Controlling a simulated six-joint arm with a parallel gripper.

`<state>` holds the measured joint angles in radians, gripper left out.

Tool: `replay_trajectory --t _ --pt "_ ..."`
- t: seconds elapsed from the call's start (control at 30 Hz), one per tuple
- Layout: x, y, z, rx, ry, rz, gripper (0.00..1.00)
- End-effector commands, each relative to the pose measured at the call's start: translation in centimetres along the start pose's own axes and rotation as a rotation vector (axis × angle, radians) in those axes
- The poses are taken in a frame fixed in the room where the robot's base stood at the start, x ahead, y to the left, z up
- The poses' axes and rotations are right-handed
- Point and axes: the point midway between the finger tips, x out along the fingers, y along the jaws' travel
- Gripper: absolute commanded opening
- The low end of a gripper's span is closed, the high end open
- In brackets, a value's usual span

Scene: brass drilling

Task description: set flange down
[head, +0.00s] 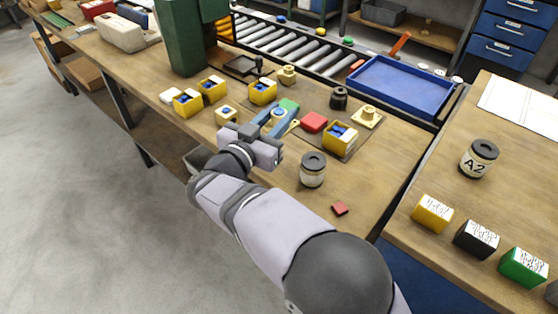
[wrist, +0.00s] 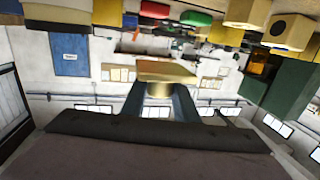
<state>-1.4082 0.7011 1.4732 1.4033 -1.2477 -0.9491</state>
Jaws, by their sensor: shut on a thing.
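In the wrist view, my gripper (wrist: 160,98) has its two dark fingers shut on a brass flange (wrist: 167,72). The flange has a wide flat plate and a narrower round neck between the fingers. Another brass flange (head: 368,116) stands on the bench to the right, and one more (head: 287,75) is behind my gripper.
Yellow bins (head: 263,92) stand behind and left of my gripper, another (head: 340,138) to the right. A red block (head: 314,122), a green block (head: 289,105) and a jar (head: 312,170) are close by. A blue tray (head: 425,113) lies at the back right.

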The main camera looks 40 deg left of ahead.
Motion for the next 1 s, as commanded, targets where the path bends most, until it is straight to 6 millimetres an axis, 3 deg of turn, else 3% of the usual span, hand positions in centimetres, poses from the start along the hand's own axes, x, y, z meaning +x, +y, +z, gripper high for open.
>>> replay_trajectory --t 0.3,0.7,1.0 --pt "0.0 0.0 -0.1 0.002 0.004 0.0 0.0" --pt "0.2 0.0 4.3 0.0 0.004 0.0 0.0" --pt "0.3 0.0 5.3 0.001 0.004 0.0 0.0"
